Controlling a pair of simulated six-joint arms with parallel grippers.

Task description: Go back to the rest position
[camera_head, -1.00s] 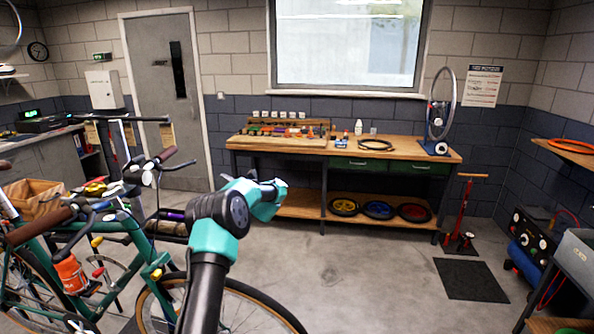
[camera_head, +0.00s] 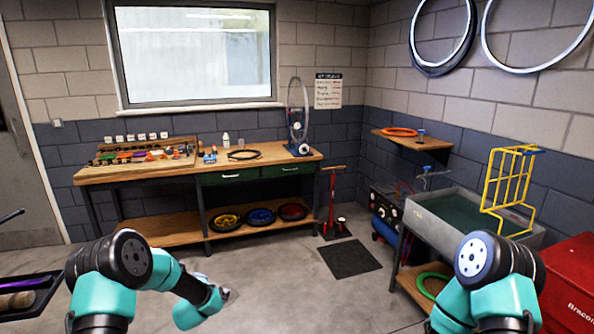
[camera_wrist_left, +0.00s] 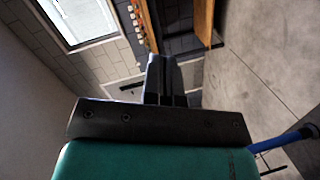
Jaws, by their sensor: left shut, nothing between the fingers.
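My left arm (camera_head: 125,280) is bent low at the front left of the head view, over the grey floor. Its teal wrist points right and downward. My left gripper (camera_wrist_left: 166,68) shows in the left wrist view with its two black fingers together and nothing between them. My right arm (camera_head: 490,275) is bent at the front right of the head view. Its gripper is not visible. Neither arm holds anything that I can see.
A wooden workbench (camera_head: 205,169) stands along the back wall. A grey sink-like basin (camera_head: 470,228) with a yellow rack (camera_head: 510,190) and a red toolbox (camera_head: 572,280) are at right. A dark mat (camera_head: 349,257) lies on open floor. A black tray (camera_head: 30,296) is at left.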

